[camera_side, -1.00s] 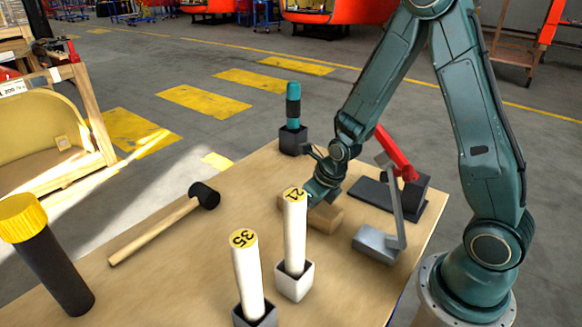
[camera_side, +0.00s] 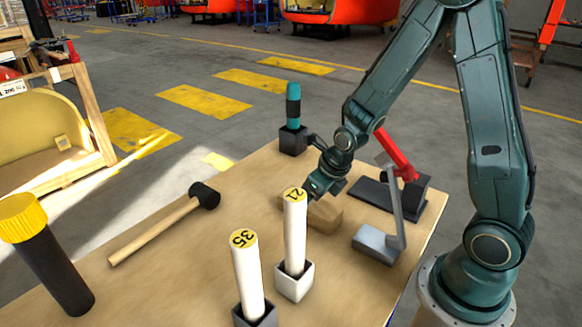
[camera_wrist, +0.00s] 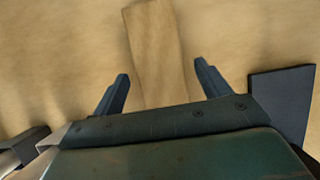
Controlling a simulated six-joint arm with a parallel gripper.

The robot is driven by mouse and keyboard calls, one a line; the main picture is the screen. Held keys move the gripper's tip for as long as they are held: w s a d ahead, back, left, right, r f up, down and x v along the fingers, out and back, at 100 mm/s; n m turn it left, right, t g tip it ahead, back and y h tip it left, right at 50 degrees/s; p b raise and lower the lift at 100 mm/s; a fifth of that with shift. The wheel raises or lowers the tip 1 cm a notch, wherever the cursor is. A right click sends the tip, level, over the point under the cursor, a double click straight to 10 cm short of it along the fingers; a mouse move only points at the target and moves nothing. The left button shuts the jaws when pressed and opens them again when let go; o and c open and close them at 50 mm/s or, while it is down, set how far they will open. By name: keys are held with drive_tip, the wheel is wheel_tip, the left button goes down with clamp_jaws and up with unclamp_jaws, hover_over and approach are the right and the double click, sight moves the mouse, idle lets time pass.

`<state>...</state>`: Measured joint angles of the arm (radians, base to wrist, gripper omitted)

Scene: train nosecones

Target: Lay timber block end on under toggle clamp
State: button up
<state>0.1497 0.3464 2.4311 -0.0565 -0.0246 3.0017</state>
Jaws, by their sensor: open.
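The tan timber block (camera_side: 325,216) lies flat on the bench, partly hidden behind a white tube in the side view. In the wrist view the block (camera_wrist: 155,45) runs lengthwise away from my gripper. My gripper (camera_wrist: 160,68) is open, with one finger to each side of the block and a gap at both. In the side view my gripper (camera_side: 314,190) is just above the block, and its fingertips are partly hidden.
White tubes marked 21 (camera_side: 295,235) and 35 (camera_side: 248,275) stand upright in holders close to the block. A teal-and-black tool (camera_side: 293,108) stands behind. A mallet (camera_side: 165,228) and a yellow-capped black tube (camera_side: 50,262) are to the left.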

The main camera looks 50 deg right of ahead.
drive_tip(key=v, duration=0.9)
drive_tip(key=shift+s+r, duration=0.1)
drive_tip(key=shift+r, duration=0.05)
idle(0.7)
drive_tip(key=s+a+r+m, duration=0.1)
drive_tip(key=s+r+m, duration=0.3)
drive_tip(key=m, duration=0.8)
drive_tip(key=s+a+r+m, duration=0.1)
drive_tip(key=s+r+m, duration=0.3)
drive_tip(key=m, duration=0.8)
drive_tip(key=s+a+r+m+t, duration=0.1)
drive_tip(key=s+r+m, duration=0.4)
drive_tip(key=m, duration=0.7)
drive_tip(key=shift+s+a, duration=0.5)
drive_tip(key=shift+s, duration=0.5)
